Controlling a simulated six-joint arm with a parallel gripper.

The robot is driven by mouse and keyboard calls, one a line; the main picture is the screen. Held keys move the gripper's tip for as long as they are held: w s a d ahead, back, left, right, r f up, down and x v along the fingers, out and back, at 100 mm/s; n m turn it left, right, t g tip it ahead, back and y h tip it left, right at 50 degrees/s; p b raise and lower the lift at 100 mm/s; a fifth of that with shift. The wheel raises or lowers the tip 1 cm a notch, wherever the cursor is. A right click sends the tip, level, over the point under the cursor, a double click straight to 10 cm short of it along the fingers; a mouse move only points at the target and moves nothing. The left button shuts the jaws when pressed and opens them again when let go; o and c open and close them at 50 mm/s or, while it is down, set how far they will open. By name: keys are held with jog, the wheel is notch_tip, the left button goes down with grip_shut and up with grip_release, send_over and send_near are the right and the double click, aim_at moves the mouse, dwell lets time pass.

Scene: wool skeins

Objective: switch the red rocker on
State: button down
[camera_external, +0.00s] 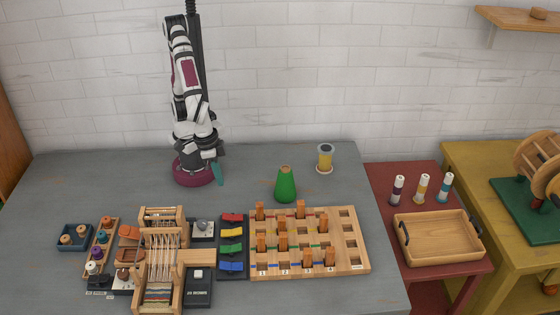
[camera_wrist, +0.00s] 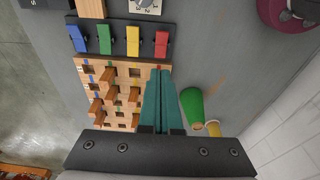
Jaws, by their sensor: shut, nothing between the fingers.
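The red rocker (camera_external: 232,217) is at the far end of a dark switch panel (camera_external: 224,277), above yellow, green and blue rockers. In the wrist view the red rocker (camera_wrist: 162,43) is at the right end of the row, just beyond my fingertips in the picture. Which way it is tipped is too small to tell. My gripper (camera_wrist: 160,73) has teal fingers pressed together, with nothing between them. In the external view my gripper (camera_external: 217,174) hangs beside my arm's base, behind the panel and apart from it.
A wooden peg board (camera_external: 350,262) with several upright orange pegs stands right of the panel. A green cone (camera_external: 286,186) and a yellow spool (camera_external: 325,158) stand behind it. A small loom (camera_external: 160,250) and a dial box (camera_external: 203,231) are to the left. The grey tabletop behind is mostly clear.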

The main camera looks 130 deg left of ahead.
send_over(227, 216)
jog(key=f, duration=0.9)
jog(key=shift+w+a+f, duration=0.15)
jog(key=shift+w+f, duration=0.05)
jog(key=shift+w, duration=0.05)
jog(key=f, duration=0.3)
jog(key=shift+s+d+f, duration=0.25)
jog(key=shift+s+d, duration=0.05)
jog(key=shift+d, duration=0.05)
jog(key=shift+s+d+f, duration=0.1)
jog(key=shift+f, duration=0.25)
